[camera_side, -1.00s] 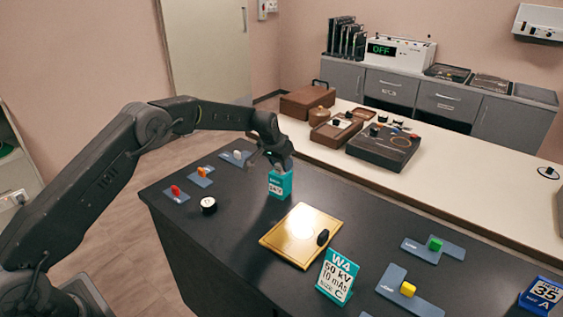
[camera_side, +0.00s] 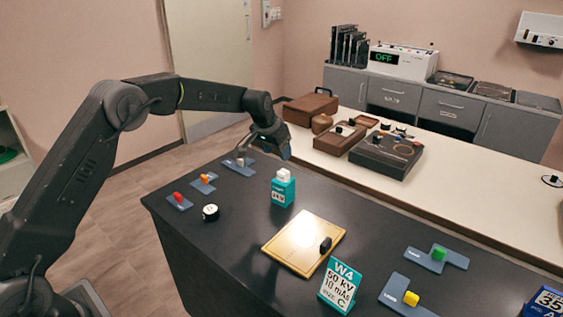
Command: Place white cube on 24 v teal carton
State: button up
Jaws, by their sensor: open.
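A white cube (camera_side: 283,175) rests on top of the teal carton (camera_side: 283,192), which stands upright on the dark bench. The carton's label is too small to read surely. My gripper (camera_side: 248,151) is open, to the left of the carton and apart from the cube on it. Its fingers are over the blue-grey pad (camera_side: 236,168) at the back left, close to a pale piece (camera_side: 240,161) on that pad. Whether the fingers touch that piece I cannot tell.
Red (camera_side: 178,197) and orange (camera_side: 205,178) pieces sit on pads at left, near a round black-and-white item (camera_side: 211,212).

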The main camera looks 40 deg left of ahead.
jog(key=shift+v, duration=1.55)
jog(key=s+d+r, duration=0.2)
jog(key=s+r, duration=0.5)
jog(key=s, duration=0.3)
jog(key=s+d+r, duration=0.3)
jog(key=s+r, duration=0.3)
jog(key=s, duration=0.4)
jog(key=s+d+f, duration=0.1)
jog(key=s+f, duration=0.1)
jog(key=s, duration=0.8)
jog(key=s+d+f+t, duration=0.1)
jog(key=s+f, duration=0.1)
jog(key=s, duration=0.9)
